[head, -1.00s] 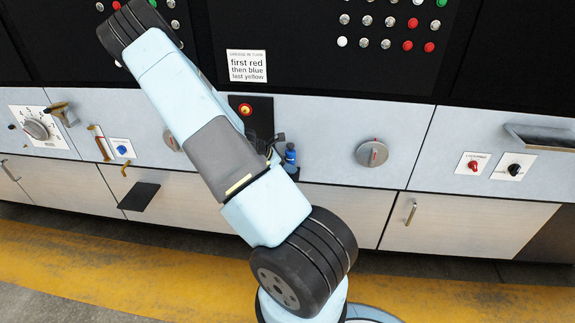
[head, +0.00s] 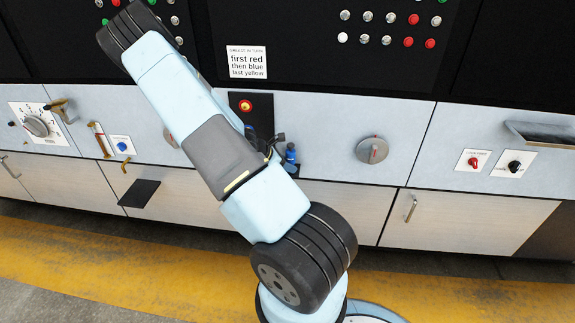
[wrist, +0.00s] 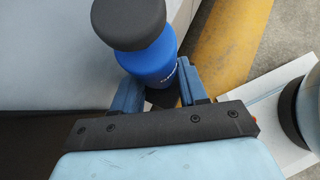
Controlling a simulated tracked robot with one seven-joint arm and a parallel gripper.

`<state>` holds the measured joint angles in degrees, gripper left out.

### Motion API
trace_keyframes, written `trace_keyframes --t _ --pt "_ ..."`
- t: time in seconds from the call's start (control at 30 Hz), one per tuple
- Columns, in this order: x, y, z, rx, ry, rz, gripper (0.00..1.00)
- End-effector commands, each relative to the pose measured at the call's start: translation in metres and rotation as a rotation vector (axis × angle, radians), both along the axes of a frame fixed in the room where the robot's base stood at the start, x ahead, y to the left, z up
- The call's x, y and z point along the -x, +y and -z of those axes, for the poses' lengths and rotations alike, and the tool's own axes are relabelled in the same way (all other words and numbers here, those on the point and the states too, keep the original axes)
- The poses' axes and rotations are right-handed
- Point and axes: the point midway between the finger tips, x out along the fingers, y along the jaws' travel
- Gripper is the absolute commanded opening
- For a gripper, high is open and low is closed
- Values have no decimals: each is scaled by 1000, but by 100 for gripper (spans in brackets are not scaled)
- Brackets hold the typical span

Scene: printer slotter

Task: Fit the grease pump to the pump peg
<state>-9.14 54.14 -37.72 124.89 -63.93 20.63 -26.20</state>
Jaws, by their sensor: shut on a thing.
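The grease pump looks to be the blue bottle with a black cap (wrist: 150,55) in the wrist view. It also shows small in the head view (head: 290,155), upright just right of my forearm's end. My gripper (wrist: 160,88) is shut on the bottle, with one blue finger on each side of its lower body. In the head view my arm hides most of the gripper. I cannot tell for sure which part is the pump peg. A bent brass-coloured fitting (head: 128,167) stands out from the panel at left, above a black shelf (head: 140,193).
A small dark ledge (head: 292,173) is by the bottle's foot. A grey round knob (head: 371,150) is to its right. The yellow-striped floor (head: 120,265) in front is clear.

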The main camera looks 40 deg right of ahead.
Motion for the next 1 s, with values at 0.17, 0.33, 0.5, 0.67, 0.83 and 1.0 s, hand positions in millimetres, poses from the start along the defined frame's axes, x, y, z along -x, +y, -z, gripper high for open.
trace_keyframes --t 0.17,0.33,0.5,0.67,0.83,1.0 --pt "0 0 0 0 0 0 13" --pt "0 0 1 0 0 0 13" --pt "0 0 2 0 0 0 13" --pt "0 0 2 0 0 0 13" --pt "0 0 3 0 0 0 50" --pt "0 0 3 0 0 0 66"
